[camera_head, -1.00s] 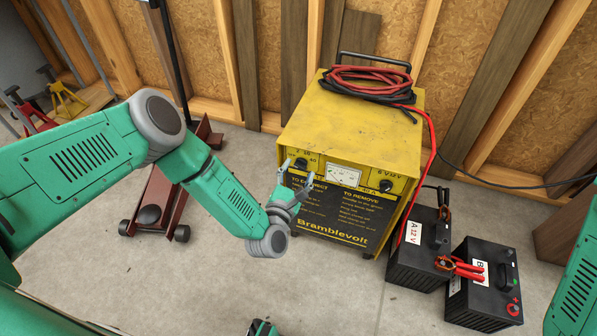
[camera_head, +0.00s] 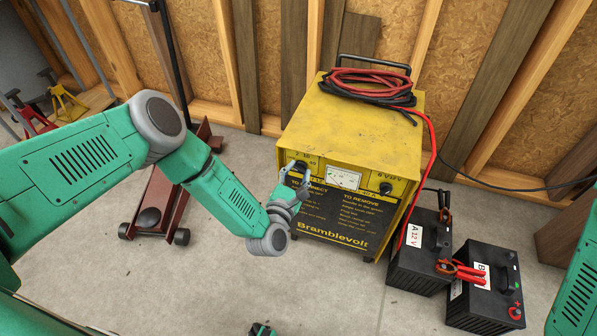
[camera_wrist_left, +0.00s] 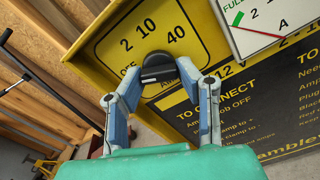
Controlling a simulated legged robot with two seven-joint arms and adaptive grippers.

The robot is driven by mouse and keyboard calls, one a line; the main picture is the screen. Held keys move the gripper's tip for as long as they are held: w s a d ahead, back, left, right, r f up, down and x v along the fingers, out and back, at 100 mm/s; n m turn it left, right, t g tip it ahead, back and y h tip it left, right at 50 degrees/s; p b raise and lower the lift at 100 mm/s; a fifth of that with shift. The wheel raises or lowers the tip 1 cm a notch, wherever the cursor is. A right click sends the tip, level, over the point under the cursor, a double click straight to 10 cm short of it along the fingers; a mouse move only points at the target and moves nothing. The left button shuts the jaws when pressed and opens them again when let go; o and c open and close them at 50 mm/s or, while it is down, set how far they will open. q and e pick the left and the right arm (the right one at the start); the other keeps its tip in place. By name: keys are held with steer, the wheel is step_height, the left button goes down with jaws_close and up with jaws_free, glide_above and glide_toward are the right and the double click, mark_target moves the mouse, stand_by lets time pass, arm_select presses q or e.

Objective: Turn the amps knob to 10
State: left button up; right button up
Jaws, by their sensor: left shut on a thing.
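The yellow charger (camera_head: 300,140) stands on the floor against the wall. Its amps knob (camera_wrist_left: 158,66) is a dark round knob at the upper left of the front panel, among the marks OFF, 2, 10 and 40. My left gripper (camera_wrist_left: 160,80) is shut on the amps knob, one finger on each side. In the head view the left gripper (camera_head: 291,181) reaches the panel from the lower left and partly covers the knob's surroundings. The knob's bar lies nearly level in the wrist view; I cannot tell which mark it points at.
A meter (camera_head: 343,177) sits right of the amps knob, and a second knob (camera_head: 386,188) further right. Red and black cables (camera_head: 370,84) lie coiled on top. Two black batteries (camera_head: 419,250) (camera_head: 485,290) stand at the right. A red floor jack (camera_head: 160,205) is at the left.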

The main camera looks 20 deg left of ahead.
arm_select(q)
steer(key=shift+w+r+m, duration=0.1)
steer(key=shift+r+m, duration=0.1)
steer(key=shift+m, duration=0.4)
steer(key=m, duration=0.3)
steer(key=shift+d, duration=0.25)
steer(key=m, duration=0.4)
steer(key=shift+m+p, duration=0.35)
steer(key=shift+m, duration=0.05)
steer(key=m+p, duration=0.1)
steer(key=m, duration=0.5)
steer(key=shift+d+f, duration=0.1)
steer(key=shift+d, duration=0.05)
steer(key=shift+s+f+m, duration=0.15)
steer(key=shift+s+m, duration=0.05)
steer(key=shift+m, duration=1)
steer(key=shift+s+f, duration=0.15)
steer(key=o, duration=1.1)
steer(key=shift+o, duration=0.2)
steer(key=shift+w, duration=0.2)
